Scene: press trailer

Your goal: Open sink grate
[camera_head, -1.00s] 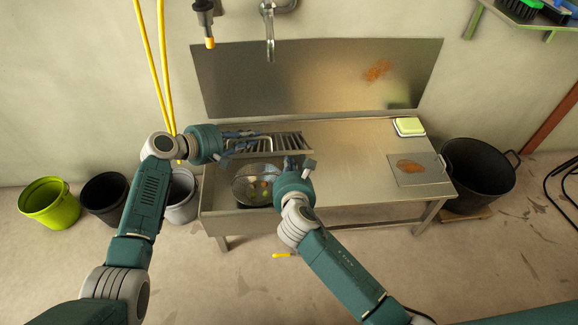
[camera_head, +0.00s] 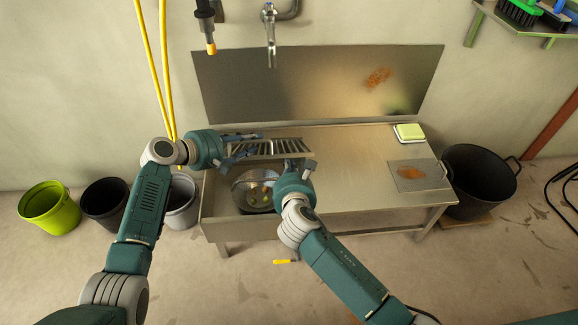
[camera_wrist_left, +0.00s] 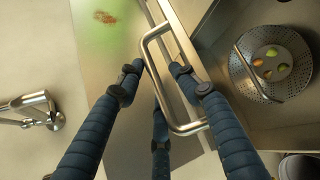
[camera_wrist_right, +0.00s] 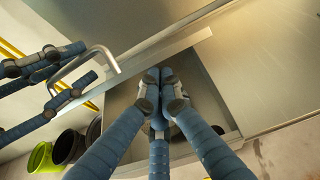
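The sink grate (camera_head: 268,149) is a metal rack of parallel bars. It stands tilted up at the back of the sink basin (camera_head: 222,205). Its D-shaped handle (camera_wrist_left: 150,62) shows in the left wrist view. My left gripper (camera_head: 246,146) is at the grate's left front. Its fingers are spread on either side of the handle bar, with gaps. My right gripper (camera_head: 297,164) is at the grate's lower right. In the right wrist view its fingertips (camera_wrist_right: 162,82) are together, close against the grate's edge; contact is unclear.
A round strainer (camera_head: 256,190) with food bits sits in the basin. A sponge (camera_head: 408,132) and a stained board (camera_head: 412,175) lie on the counter at right. A faucet (camera_head: 270,40) hangs above. Buckets (camera_head: 47,207) stand at left, a black tub (camera_head: 478,182) at right.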

